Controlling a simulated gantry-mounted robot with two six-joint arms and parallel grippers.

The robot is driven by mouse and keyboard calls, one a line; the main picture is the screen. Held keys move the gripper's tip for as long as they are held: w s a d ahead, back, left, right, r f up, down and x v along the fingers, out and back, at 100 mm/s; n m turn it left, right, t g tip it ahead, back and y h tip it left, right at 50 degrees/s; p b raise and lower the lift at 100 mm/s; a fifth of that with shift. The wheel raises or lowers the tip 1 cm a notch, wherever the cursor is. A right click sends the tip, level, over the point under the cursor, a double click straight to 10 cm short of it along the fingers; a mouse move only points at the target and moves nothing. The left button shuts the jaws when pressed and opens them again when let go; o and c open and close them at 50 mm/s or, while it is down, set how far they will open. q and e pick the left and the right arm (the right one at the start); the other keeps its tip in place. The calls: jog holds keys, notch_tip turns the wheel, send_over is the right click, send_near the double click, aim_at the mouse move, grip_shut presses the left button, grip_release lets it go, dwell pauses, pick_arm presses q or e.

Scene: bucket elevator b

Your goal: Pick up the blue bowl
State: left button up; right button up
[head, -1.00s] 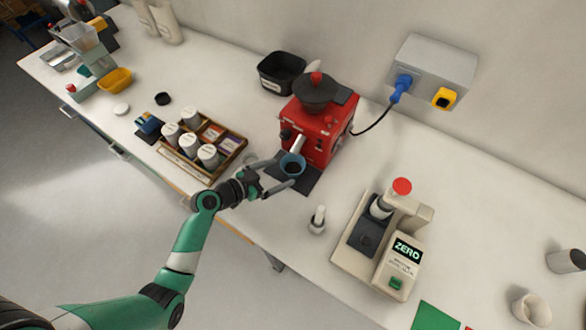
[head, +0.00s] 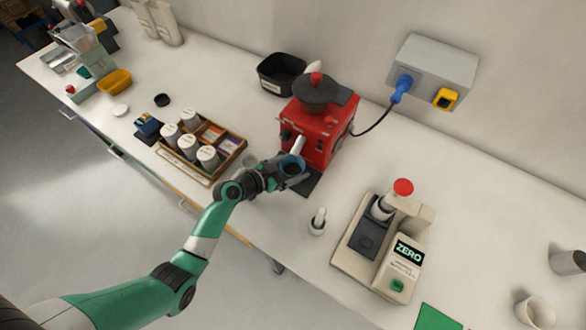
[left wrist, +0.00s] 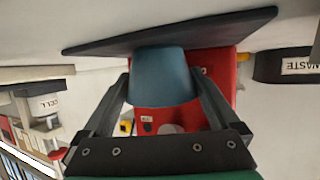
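The blue bowl (head: 291,163) stands on a dark mat (head: 309,183) in front of the red machine. My left gripper (head: 290,167) is at the bowl, with one finger on each side of it. In the left wrist view, which is upside down, the blue bowl (left wrist: 162,78) sits between the two spread fingers of my left gripper (left wrist: 160,72). The fingertips are close to the bowl's sides, and I cannot tell if they touch it. The gripper hides part of the bowl in the head view. My right gripper is not in view.
The red machine (head: 323,130) stands right behind the bowl. A wooden tray with white jars (head: 166,168) is to the left. A small white-topped bottle (head: 317,222) and a beige device marked ZERO (head: 384,247) are to the right. A black bin (head: 281,75) stands behind.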

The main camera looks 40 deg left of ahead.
aim_at(293, 172)
pick_arm(q)
jog(key=c, duration=0.6)
jog(key=shift+r+p, duration=0.3)
jog(key=shift+r, duration=0.3)
jog(key=shift+c, duration=0.2)
notch_tip(293, 172, up, 3)
jog(key=shift+f+p, duration=0.2)
jog(key=shift+p, duration=0.35)
jog(key=s, duration=0.6)
jog(key=s+a, duration=0.1)
jog(key=s, duration=0.2)
jog(key=shift+a+f, duration=0.1)
jog(key=shift+f, duration=0.1)
jog(key=p+v, duration=0.1)
jog(key=v, duration=0.1)
jog(key=shift+s+p, duration=0.4)
jog(key=p+v, duration=0.1)
jog(key=p, duration=0.1)
jog(key=p+v, duration=0.2)
jog(key=shift+s+f+p, duration=0.25)
jog(key=shift+p, duration=0.05)
jog(key=s+p, duration=0.1)
jog(key=p, duration=0.2)
jog(key=s+p, duration=0.1)
jog(key=p, duration=0.2)
jog(key=shift+s+a+f, duration=0.25)
jog(key=shift+f, duration=0.1)
jog(key=shift+s+f, duration=0.25)
jog(key=shift+f, duration=0.05)
